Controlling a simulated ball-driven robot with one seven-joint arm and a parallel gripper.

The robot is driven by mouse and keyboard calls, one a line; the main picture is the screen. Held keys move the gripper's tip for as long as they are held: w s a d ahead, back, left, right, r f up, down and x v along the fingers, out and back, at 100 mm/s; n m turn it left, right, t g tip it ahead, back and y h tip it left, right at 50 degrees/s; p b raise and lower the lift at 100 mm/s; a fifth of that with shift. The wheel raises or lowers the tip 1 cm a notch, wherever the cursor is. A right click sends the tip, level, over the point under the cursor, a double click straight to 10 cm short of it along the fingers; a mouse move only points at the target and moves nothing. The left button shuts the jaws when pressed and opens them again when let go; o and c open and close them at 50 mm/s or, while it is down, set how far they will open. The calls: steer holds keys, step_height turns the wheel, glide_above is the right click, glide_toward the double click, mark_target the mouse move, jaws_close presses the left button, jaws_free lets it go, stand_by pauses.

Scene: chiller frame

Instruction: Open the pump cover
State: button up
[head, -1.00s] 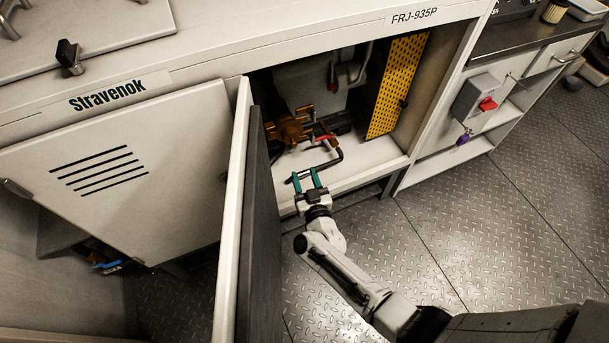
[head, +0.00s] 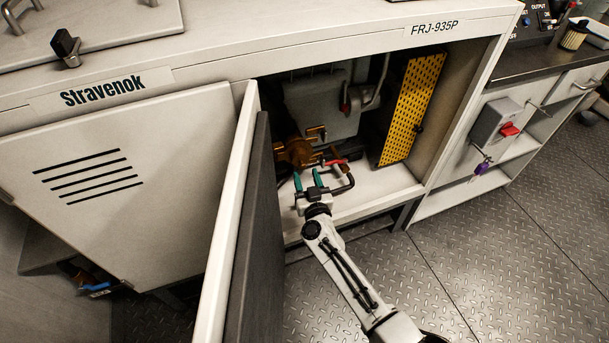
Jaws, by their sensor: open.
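The bronze-orange pump body (head: 298,152) with small projecting handles sits inside the open cabinet bay, in the shadow behind the open door. I cannot tell clearly which part of it is its cover. My gripper (head: 307,179) is at the bay opening, just in front of and below the pump. Whether the fingers touch the pipe is unclear.
The open cabinet door (head: 236,215) stands close on the left of my arm. A yellow perforated panel (head: 412,108) stands at the bay's right. The pale bay floor (head: 385,188) is partly clear. A grey switch box with a red knob (head: 509,129) is farther right.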

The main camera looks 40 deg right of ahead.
mark_target(300, 160)
steer(key=shift+b+x, duration=0.35)
steer(key=shift+x, duration=1.05)
jaws_close()
